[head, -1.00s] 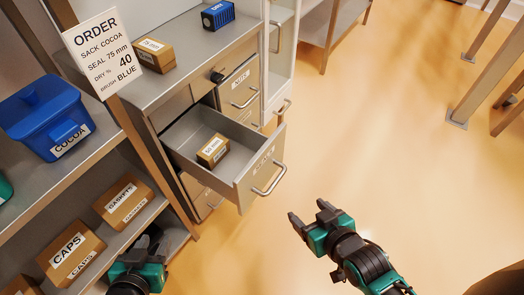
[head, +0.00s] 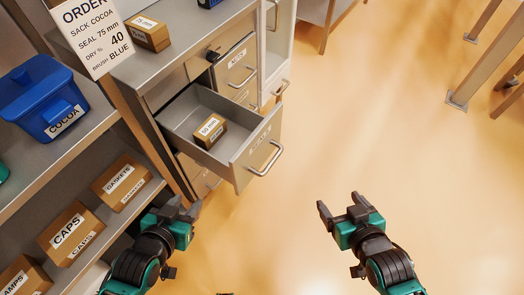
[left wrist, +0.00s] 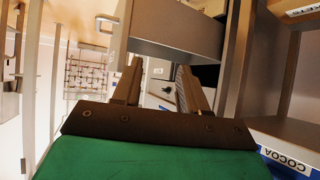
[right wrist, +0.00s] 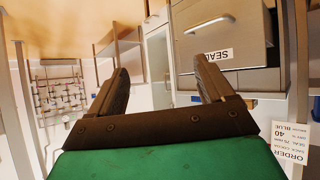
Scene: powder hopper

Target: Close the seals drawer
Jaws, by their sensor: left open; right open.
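The seals drawer (head: 258,150) is pulled out of the grey cabinet in the head view. Its front has a bar handle and a label that is hard to read there. A small brown box marked 50 mm (head: 209,130) sits inside. In the right wrist view the drawer front (right wrist: 245,50) shows its handle and part of a SEALS label. My left gripper (head: 181,208) is open and empty, at the lower left of the drawer in the picture. My right gripper (head: 340,206) is open and empty, to the lower right of the drawer front, apart from it.
A closed drawer (head: 237,67) is beside the open one. A brown 75 mm box (head: 148,34) and an order sign (head: 88,35) are above. The left shelves hold a blue COCOA tub (head: 42,103), a CAPS box (head: 72,232) and a GASKETS box (head: 121,183). Floor (head: 380,120) to the right is clear.

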